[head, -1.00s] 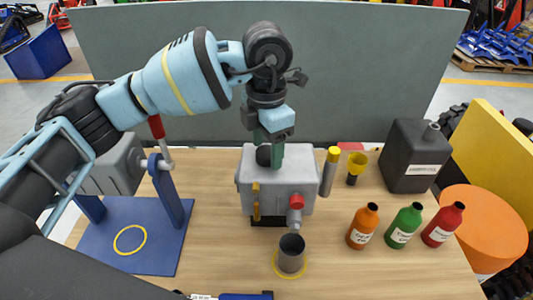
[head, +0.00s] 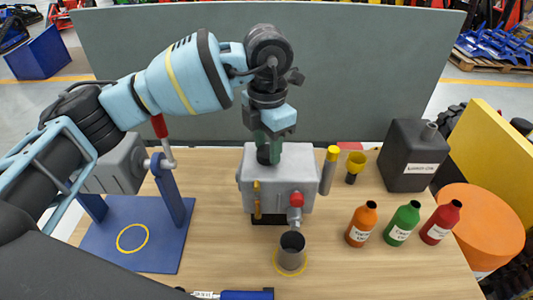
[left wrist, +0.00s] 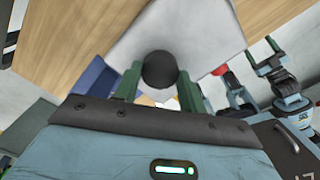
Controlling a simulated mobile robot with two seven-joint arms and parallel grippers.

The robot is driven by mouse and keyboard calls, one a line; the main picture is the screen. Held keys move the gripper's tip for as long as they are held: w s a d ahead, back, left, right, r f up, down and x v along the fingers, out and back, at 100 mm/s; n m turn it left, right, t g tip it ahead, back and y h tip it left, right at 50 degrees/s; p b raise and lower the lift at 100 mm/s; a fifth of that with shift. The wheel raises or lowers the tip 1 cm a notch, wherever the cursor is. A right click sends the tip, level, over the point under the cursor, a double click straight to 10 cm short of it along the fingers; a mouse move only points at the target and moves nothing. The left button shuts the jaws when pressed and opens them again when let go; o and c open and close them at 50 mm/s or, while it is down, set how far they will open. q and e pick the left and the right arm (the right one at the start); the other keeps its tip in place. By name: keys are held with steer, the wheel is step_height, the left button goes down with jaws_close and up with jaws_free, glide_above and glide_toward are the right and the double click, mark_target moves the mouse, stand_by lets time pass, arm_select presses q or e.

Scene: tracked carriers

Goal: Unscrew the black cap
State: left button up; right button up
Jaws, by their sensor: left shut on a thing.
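The black cap (head: 263,155) sits on top of the grey box-shaped housing (head: 292,172), near its back left. In the left wrist view the cap (left wrist: 160,70) is a dark round knob between the two green fingers. My left gripper (head: 269,152) reaches down from above and is shut on the cap, with a finger on either side of it. The fingers partly hide the cap in the head view. My right gripper is not seen in the head view; light blue arm parts show at the right of the left wrist view.
A grey cup (head: 291,252) stands in front of the housing. A yellow-topped tube (head: 327,172), a yellow funnel (head: 356,164), a dark canister (head: 411,158) and orange, green and red bottles (head: 402,223) are to the right. A blue stand (head: 130,240) is left. A grey panel closes the back.

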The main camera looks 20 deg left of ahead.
arm_select(q)
steer(key=shift+s+r+n+p, duration=0.15)
steer(key=shift+r+n+p, duration=0.2)
steer(key=shift+n, duration=0.35)
steer(key=shift+f+n, duration=0.25)
steer(key=shift+n, duration=0.25)
steer(key=shift+c, duration=0.4)
steer(key=shift+w+f+n, duration=0.1)
steer(key=shift+w+n, duration=0.1)
steer(key=shift+n, duration=0.4)
steer(key=shift+s+n, duration=0.1)
steer(key=shift+n, duration=1)
steer(key=n, duration=0.3)
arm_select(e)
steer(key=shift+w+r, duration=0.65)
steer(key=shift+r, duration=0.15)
arm_select(q)
steer(key=n, duration=0.6)
steer(key=shift+n, duration=0.3)
steer(key=n, duration=0.3)
